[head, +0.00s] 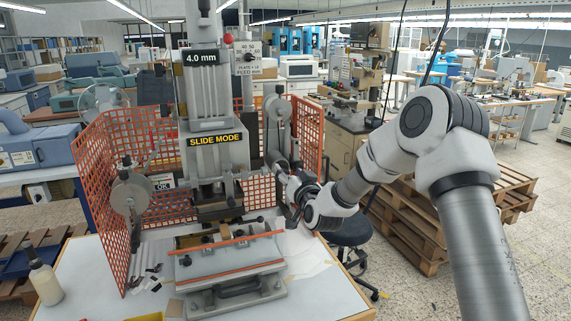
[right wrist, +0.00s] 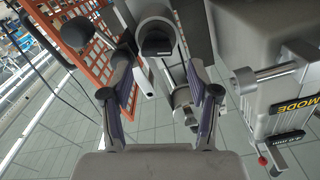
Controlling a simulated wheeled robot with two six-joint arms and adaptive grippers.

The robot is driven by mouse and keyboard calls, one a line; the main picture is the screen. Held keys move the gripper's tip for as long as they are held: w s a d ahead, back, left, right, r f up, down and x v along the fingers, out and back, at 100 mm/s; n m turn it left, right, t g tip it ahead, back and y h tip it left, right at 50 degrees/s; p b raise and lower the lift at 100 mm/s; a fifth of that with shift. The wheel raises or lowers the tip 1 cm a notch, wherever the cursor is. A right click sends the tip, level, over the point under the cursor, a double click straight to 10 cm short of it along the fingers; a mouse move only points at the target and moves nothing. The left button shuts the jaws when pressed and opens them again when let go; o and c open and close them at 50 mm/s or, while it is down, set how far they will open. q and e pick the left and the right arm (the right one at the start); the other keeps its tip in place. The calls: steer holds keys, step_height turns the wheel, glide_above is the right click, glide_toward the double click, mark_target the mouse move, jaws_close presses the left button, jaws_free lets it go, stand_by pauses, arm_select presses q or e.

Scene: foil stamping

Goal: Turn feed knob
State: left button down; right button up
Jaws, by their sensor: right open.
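The foil stamping press (head: 215,105) stands on the table and carries a "SLIDE MODE" label. A round grey wheel (head: 277,107) sits on its right side and another grey wheel (head: 132,192) on its left. I cannot tell which part is the feed knob. My right gripper (head: 286,182) is at the press's lower right side, open and apparently empty. In the right wrist view my right gripper (right wrist: 160,68) has its fingers spread. A grey cylinder with a dark round end (right wrist: 156,38) lies in line with the gap between them. My left gripper is not in view.
An orange mesh guard (head: 100,200) flanks the press and also shows in the right wrist view (right wrist: 82,62). A clamped fixture (head: 230,262) sits below the press head. A bottle (head: 46,281) stands at the table's left. A dark stool (head: 347,232) and wooden pallets (head: 410,240) stand at right.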

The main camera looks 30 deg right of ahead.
mark_target(286, 171)
steer(key=w, duration=0.3)
steer(key=shift+d+f, duration=0.3)
steer(key=shift+f, duration=0.1)
steer(key=shift+w+d+f, duration=0.1)
steer(key=shift+w+f, duration=0.1)
steer(key=shift+s+r, duration=0.15)
steer(key=shift+s, duration=0.1)
steer(key=shift+c, duration=1)
steer(key=shift+s+r, duration=0.1)
steer(key=shift+s, duration=0.05)
jaws_close()
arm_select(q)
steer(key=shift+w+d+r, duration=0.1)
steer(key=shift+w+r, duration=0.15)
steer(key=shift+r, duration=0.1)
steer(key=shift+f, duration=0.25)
arm_select(e)
steer(key=shift+n, duration=0.4)
